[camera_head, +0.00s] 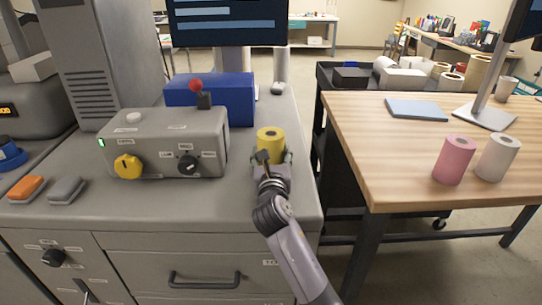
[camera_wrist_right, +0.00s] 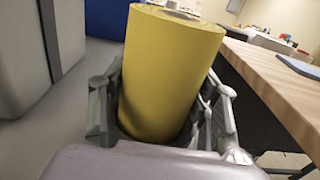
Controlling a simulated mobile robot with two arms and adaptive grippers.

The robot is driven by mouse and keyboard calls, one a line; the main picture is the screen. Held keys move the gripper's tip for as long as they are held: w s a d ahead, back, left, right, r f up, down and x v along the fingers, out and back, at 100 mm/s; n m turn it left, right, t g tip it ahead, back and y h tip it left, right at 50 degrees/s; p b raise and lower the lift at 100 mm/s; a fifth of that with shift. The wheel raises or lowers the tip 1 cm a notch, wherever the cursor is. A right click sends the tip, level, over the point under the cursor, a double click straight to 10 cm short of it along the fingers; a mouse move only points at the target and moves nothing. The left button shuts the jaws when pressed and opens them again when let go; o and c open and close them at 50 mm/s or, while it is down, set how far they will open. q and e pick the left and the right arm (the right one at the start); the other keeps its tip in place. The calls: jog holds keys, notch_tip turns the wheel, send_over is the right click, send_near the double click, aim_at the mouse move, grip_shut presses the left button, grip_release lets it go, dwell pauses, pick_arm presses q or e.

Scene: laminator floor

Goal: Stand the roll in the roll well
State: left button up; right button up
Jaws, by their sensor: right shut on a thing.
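A yellow roll (camera_head: 270,138) stands nearly upright over the right part of the grey machine top. My right gripper (camera_head: 271,158) is shut on it, with fingers on both sides. In the right wrist view the yellow roll (camera_wrist_right: 168,75) fills the middle, between the fingers of my right gripper (camera_wrist_right: 160,115). Its lower end is hidden by the gripper, so I cannot tell whether it touches the surface. I cannot make out the roll well; the gripper and roll may cover it. My left gripper is not in view.
Left of the roll is a grey control box (camera_head: 165,142) with knobs; a blue box (camera_head: 232,98) is behind it. A wooden table (camera_head: 400,135) at right carries a pink roll (camera_head: 454,160) and a white roll (camera_head: 497,158). A black cart (camera_head: 335,75) stands behind.

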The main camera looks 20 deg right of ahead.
jog(key=shift+f, duration=0.25)
jog(key=shift+f, duration=0.1)
